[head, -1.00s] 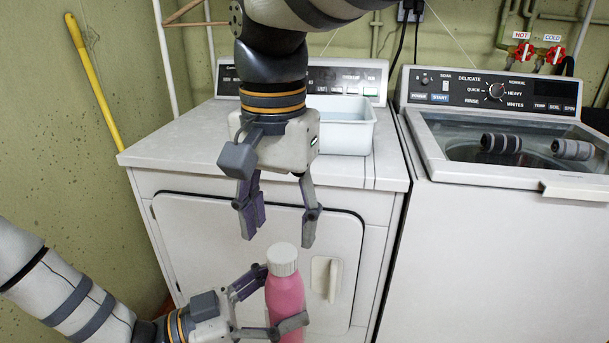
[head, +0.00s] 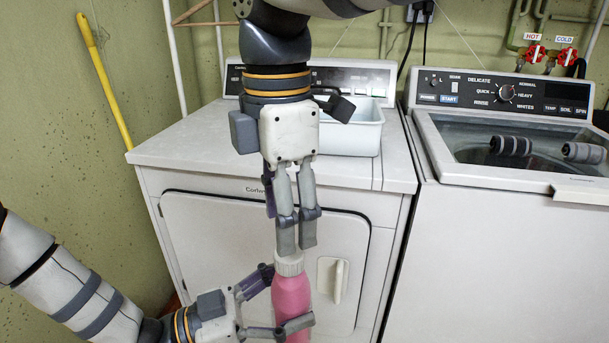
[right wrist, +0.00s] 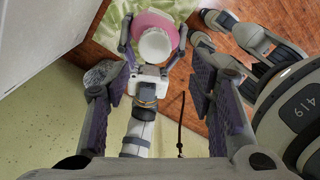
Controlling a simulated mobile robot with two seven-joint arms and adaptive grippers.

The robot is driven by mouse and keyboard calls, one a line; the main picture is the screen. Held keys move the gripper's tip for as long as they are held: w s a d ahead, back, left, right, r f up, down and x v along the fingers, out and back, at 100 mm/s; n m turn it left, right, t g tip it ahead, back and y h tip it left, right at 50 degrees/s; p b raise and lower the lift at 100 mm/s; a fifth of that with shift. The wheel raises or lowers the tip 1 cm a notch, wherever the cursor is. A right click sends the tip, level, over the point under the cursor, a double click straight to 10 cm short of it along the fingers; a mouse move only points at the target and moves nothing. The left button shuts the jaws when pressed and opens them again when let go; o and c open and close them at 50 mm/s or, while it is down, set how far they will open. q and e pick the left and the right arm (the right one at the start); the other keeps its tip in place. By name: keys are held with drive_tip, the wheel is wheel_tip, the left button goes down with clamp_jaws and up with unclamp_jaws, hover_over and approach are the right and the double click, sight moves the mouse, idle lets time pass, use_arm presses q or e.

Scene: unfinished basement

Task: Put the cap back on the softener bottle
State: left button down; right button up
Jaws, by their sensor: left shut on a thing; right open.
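The pink softener bottle (head: 291,296) stands upright in front of the dryer door. My left gripper (head: 284,300) is shut around its body. The pale ribbed cap (head: 289,265) sits on top of the bottle; how tight it is cannot be told. My right gripper (head: 296,240) points down from above, its fingertips at or just above the cap in the head view.
A dryer (head: 190,150) stands behind my arms with a pale tub (head: 350,135) on top. A washer (head: 500,250) is to the right. A yellow pole (head: 104,80) leans at the left wall. The wooden floor (right wrist: 75,45) has a green cloth-like patch (right wrist: 115,20).

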drive_tip(key=n, duration=0.7)
drive_tip(key=shift+w+r+n, duration=0.15)
drive_tip(key=shift+r+n, duration=0.15)
drive_tip(key=shift+r, duration=0.05)
drive_tip(key=n, duration=0.3)
drive_tip(key=shift+d+r, duration=0.1)
drive_tip(key=shift+r, duration=0.05)
drive_tip(key=n, duration=0.4)
drive_tip(key=shift+w+d+r, duration=0.1)
drive_tip(key=shift+w+r, duration=0.1)
drive_tip(key=shift+r, duration=0.05)
drive_tip(key=shift+f, duration=0.1)
hover_over(291, 297)
drive_tip(key=w, duration=0.3)
drive_tip(key=f, duration=0.8)
drive_tip(key=shift+w+a, duration=0.15)
drive_tip(key=shift+a, duration=0.05)
drive_tip(key=shift+c, duration=0.6)
